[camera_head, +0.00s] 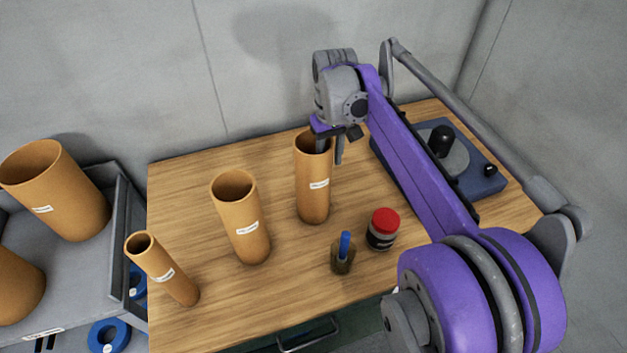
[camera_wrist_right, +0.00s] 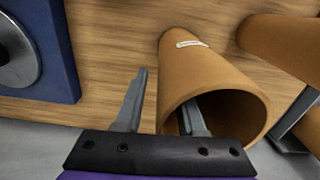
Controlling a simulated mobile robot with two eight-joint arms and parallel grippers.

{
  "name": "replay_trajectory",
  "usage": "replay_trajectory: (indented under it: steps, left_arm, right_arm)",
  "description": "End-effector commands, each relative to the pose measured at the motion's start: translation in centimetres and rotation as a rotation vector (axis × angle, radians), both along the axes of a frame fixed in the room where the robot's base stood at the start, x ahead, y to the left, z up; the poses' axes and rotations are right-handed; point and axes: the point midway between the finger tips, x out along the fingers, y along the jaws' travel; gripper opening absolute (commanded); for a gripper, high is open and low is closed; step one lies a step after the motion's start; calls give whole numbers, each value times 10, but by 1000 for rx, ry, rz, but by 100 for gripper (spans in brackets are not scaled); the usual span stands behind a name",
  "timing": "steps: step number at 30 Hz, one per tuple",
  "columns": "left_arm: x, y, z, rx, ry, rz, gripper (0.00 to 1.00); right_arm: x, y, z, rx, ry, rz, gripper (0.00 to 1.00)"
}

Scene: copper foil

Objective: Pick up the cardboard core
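Several brown cardboard cores with white labels stand in the head view; the task does not say which one. A tall core (camera_head: 313,190) stands upright at the middle of the table, also in the right wrist view (camera_wrist_right: 205,70). My right gripper (camera_head: 330,153) is at its top rim, pointing down. In the right wrist view the gripper (camera_wrist_right: 162,95) is open, one finger inside the core's mouth and the other outside, with the wall between them. A wider core (camera_head: 244,225) and a thin core (camera_head: 169,272) stand to its left. My left gripper is out of view.
A red-lidded jar (camera_head: 382,232) and a small holder with a blue item (camera_head: 343,255) stand in front of the tall core. A blue device with a round plate (camera_head: 480,180) is at the right. A grey cart (camera_head: 85,270) with large cores adjoins the wooden table (camera_head: 190,170) at left.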

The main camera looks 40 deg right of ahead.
Motion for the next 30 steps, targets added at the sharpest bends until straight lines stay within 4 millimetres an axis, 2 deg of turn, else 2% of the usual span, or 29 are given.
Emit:
replay_trajectory:
  steps: [3, 4, 10, 30]
  left_arm:
    - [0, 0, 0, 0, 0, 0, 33]
    - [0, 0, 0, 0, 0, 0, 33]
    - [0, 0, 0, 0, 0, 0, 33]
    - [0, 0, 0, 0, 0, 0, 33]
  right_arm:
    - [0, 0, 0, 0, 0, 0, 39]
    - [0, 0, 0, 0, 0, 0, 35]
    - [0, 0, 1, 0, 0, 0, 0]
    - [0, 0, 1, 0, 0, 0, 0]
